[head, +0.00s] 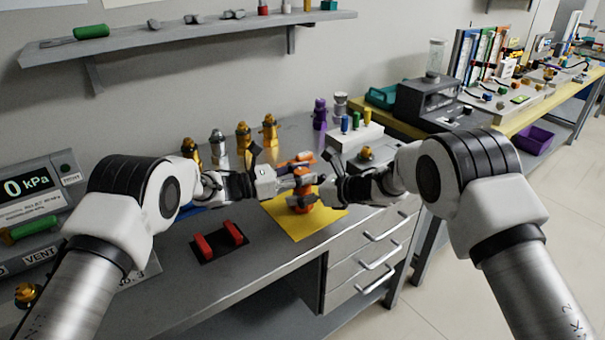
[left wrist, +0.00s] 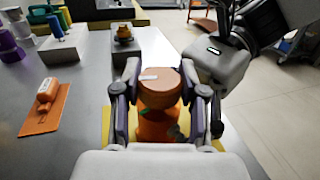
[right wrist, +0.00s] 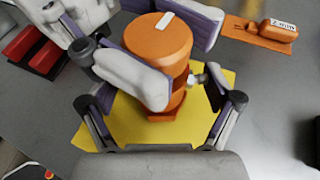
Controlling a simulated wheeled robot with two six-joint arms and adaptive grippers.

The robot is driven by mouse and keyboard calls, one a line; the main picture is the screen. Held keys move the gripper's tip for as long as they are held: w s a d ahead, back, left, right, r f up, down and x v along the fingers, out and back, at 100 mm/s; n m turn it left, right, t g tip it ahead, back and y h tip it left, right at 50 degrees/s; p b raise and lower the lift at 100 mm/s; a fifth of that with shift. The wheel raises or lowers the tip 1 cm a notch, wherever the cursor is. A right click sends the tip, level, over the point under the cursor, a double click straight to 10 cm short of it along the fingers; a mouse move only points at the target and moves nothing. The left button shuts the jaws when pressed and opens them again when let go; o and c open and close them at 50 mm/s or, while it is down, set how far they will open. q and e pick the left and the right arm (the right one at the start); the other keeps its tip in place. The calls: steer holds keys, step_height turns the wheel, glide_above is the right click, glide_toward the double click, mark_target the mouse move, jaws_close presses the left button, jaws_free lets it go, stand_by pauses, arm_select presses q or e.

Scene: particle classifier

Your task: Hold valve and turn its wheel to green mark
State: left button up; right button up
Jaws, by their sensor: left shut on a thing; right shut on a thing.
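The orange valve (head: 301,201) stands upright on a yellow mat (head: 288,222). Its round top (left wrist: 160,90) bears a white mark, also seen in the right wrist view (right wrist: 157,42). A green spot (left wrist: 174,131) shows on its lower body in the left wrist view. My left gripper (left wrist: 161,98) is shut on the valve's upper part, one finger on each side. My right gripper (right wrist: 158,100) is around the valve from the opposite side, lower down, and shut on it. A small silver stem (right wrist: 199,79) is beside its right finger. My left finger hides much of its contact.
Red blocks (head: 219,240) lie on a dark pad on the near bench. Gold and silver fittings (head: 218,150) stand behind. A white holder (head: 354,138) with coloured pegs and a dark grey machine (head: 428,103) are to the right. An orange tag (left wrist: 43,112) lies on the bench.

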arm_select(q)
steer(key=n+t+y, duration=0.2)
steer(key=t, duration=0.1)
steer(key=n+t+y, duration=0.2)
steer(key=n+t, duration=0.1)
steer(key=shift+t, duration=0.4)
arm_select(e)
steer(key=shift+s+a, duration=0.15)
arm_select(q)
steer(key=shift+n+y, duration=0.3)
steer(key=shift+y, duration=0.2)
steer(key=o, duration=1.2)
steer(key=shift+c, duration=0.2)
steer(key=shift+a, duration=0.1)
steer(key=v, duration=1.1)
steer(key=shift+s+a, duration=0.2)
steer(key=shift+s, duration=0.15)
arm_select(e)
steer(key=o, duration=1.5)
arm_select(q)
steer(key=shift+f, duration=0.15)
arm_select(e)
steer(key=shift+o, duration=0.2)
